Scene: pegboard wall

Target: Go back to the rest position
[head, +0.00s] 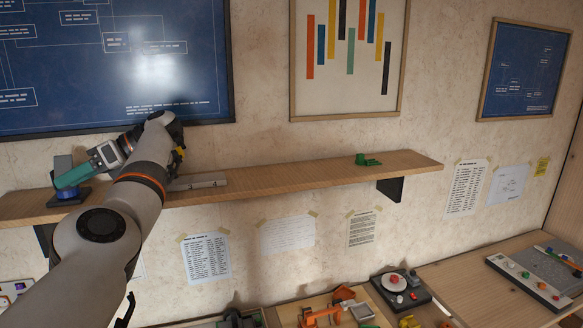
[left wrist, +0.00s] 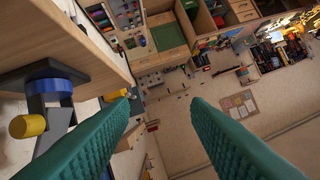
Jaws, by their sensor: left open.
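My left arm reaches up from the lower left of the head view to the wooden shelf (head: 290,178). My left gripper (head: 66,180) has teal fingers and is at the shelf's left end, beside a blue and dark object (head: 64,164). In the left wrist view the two teal fingers (left wrist: 160,108) are spread apart with nothing between them. A blue, grey and yellow object (left wrist: 50,85) is left of the fingers there, by a wooden edge. I cannot tell whether a finger touches it. My right gripper is not seen.
A grey bar (head: 198,182) and a green piece (head: 368,161) lie on the shelf. Framed pictures hang above. The shelf's middle is clear.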

